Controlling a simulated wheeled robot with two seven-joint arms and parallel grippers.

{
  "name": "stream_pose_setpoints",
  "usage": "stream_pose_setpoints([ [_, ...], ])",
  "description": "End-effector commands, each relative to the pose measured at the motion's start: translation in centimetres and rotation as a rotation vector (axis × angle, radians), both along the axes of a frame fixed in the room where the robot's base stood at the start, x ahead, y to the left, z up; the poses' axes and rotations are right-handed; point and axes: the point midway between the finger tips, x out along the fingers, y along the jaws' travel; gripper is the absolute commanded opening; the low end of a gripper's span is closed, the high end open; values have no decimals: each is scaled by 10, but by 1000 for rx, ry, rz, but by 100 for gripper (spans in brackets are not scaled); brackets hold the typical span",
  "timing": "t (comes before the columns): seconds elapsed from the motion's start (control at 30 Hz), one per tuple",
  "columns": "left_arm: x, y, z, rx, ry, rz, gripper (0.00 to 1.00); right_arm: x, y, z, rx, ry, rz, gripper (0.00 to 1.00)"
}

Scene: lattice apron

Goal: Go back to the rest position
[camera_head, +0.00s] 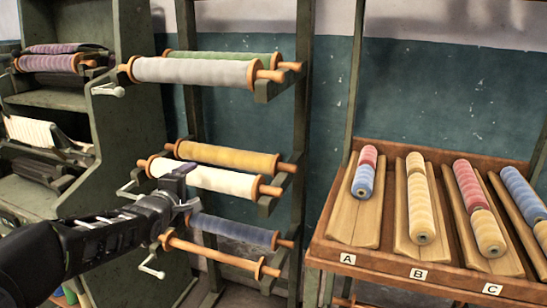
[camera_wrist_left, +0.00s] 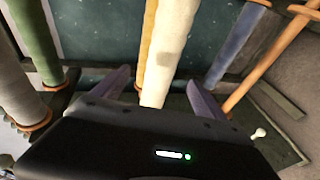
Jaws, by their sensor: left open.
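My left gripper (camera_head: 188,188) reaches in from the left in front of the spool rack. It is open. In the left wrist view its two purple-grey fingers (camera_wrist_left: 160,90) stand apart, with the white roll (camera_wrist_left: 172,45) showing between them. In the head view that white roll (camera_head: 222,180) lies on the rack, partly hidden by the gripper; I cannot tell whether they touch. A bare orange spool (camera_head: 215,254) and a blue roll (camera_head: 235,230) sit below it. My right gripper is not in view.
A yellow roll (camera_head: 230,157) lies behind the white one; grey (camera_head: 195,72) and green (camera_head: 220,57) rolls lie above. Rack posts (camera_head: 297,130) and crank handles stand close around my left arm. A wooden table (camera_head: 330,254) with coloured rolls on labelled boards stands right.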

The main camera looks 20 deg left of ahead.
Motion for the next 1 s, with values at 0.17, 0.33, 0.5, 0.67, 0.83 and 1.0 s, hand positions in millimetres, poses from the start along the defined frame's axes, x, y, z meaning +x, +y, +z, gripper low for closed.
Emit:
stream_pose_setpoints([
  [0.17, 0, 0, 0, 21, 5, -6, 83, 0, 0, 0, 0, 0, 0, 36],
  [0.33, 0, 0, 0, 174, 40, -44, 83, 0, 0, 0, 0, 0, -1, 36],
  [0.5, 2, -25, -44, 433, 173, -164, 83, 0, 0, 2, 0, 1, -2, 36],
  [0.67, 1, -101, -149, 627, 387, -430, 83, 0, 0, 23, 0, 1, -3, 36],
  [0.83, -39, -192, -250, 726, 562, -742, 83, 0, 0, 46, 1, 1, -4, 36],
  [1.0, -119, -281, -325, 738, 697, -1058, 83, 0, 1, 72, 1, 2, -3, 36],
])
